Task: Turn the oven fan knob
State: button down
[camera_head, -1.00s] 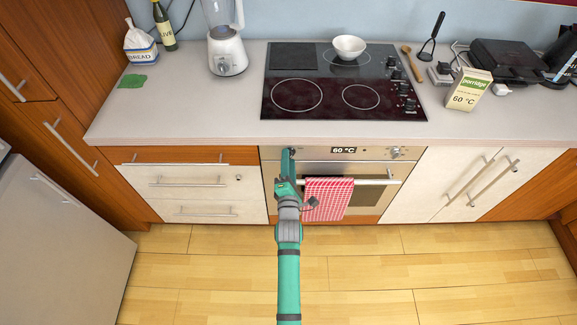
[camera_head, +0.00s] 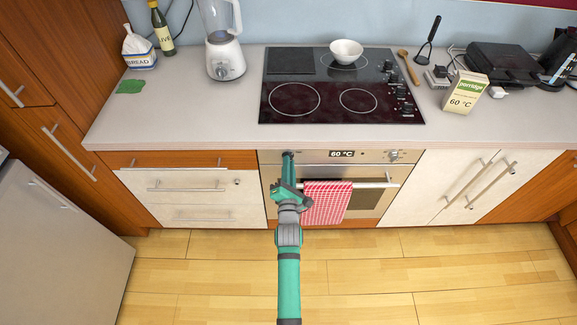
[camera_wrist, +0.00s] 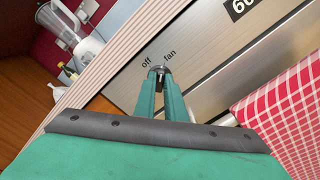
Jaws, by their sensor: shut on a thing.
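The oven (camera_head: 270,170) has a steel front panel with a "60 °C" display (camera_head: 342,154). The fan knob (camera_wrist: 160,70) is a small dark knob at the left of that panel, with "off" and "fan" printed above it in the wrist view. My gripper (camera_wrist: 160,78) has its two green fingers closed together on the knob. In the head view my gripper (camera_head: 288,155) reaches the panel's left end and hides the knob. The knob's exact angle is mostly covered by the fingertips.
A red checked towel (camera_head: 326,203) hangs on the oven handle (camera_head: 375,184), just right of my arm. A second knob (camera_head: 394,155) is at the panel's right. The counter edge (camera_head: 200,145) overhangs above, and drawers (camera_head: 190,187) stand at left.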

jog(key=n, duration=0.1)
jog(key=a+n, duration=0.1)
jog(key=shift+f+n, duration=0.3)
jog(key=shift+f, duration=0.05)
jog(key=shift+d+n, duration=0.1)
jog(key=shift+n, duration=2.2)
jog(key=shift+f, duration=0.1)
jog(key=c, duration=1.8)
grip_release()
jog(key=shift+w+d+n, duration=0.1)
jog(key=shift+n, duration=0.2)
jog(key=shift+s+d+r, duration=0.1)
jog(key=shift+s+r, duration=0.05)
jog(key=shift+s, duration=0.4)
jog(key=shift+s+d+r, duration=0.1)
jog(key=shift+s+r, duration=0.05)
jog(key=shift+s, duration=0.35)
